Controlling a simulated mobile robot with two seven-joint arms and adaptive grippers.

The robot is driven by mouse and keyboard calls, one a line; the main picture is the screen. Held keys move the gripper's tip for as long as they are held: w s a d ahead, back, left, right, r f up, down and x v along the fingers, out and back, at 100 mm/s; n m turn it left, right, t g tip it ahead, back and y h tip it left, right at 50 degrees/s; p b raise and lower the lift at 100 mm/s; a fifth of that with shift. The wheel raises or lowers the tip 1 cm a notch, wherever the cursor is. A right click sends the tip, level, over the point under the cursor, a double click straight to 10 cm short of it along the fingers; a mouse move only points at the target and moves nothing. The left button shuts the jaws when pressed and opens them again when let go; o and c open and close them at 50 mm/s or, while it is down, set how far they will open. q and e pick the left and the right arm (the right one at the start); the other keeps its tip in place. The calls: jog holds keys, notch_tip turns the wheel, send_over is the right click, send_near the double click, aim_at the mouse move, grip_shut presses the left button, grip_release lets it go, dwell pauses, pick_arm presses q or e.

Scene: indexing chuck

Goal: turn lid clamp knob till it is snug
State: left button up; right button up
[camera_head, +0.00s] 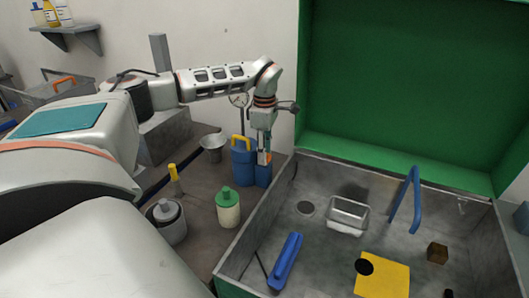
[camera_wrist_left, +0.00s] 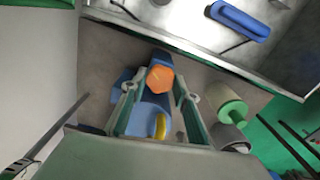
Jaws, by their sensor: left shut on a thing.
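The orange lid clamp knob (camera_head: 265,158) sits on the blue chuck body (camera_head: 263,176) beside the left wall of the metal basin. In the left wrist view the knob (camera_wrist_left: 160,79) shows as a faceted orange head between my fingertips. My left gripper (camera_head: 264,152) points down over it and is shut on the knob; it also shows in the left wrist view (camera_wrist_left: 156,88). A blue container (camera_head: 243,163) with a yellow handle stands just left of the gripper. The knob's underside and the exact finger contact are hidden. My right gripper is not in view.
The metal basin (camera_head: 320,248) holds a blue-handled tool (camera_head: 285,262), a small metal tray (camera_head: 347,215) and a yellow pad (camera_head: 383,277). A green-lidded jar (camera_head: 228,208), a funnel (camera_head: 212,143) and a grey canister (camera_head: 167,222) stand left of it. A green panel (camera_head: 410,80) rises behind.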

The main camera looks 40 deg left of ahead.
pick_arm(q)
jog(key=m, duration=0.5)
jog(key=shift+m, duration=0.3)
dwell(0.5)
jog(key=o, duration=1.1)
jog(key=shift+r, duration=0.1)
notch_tip(320, 180, up, 12)
jog(key=shift+f, duration=0.1)
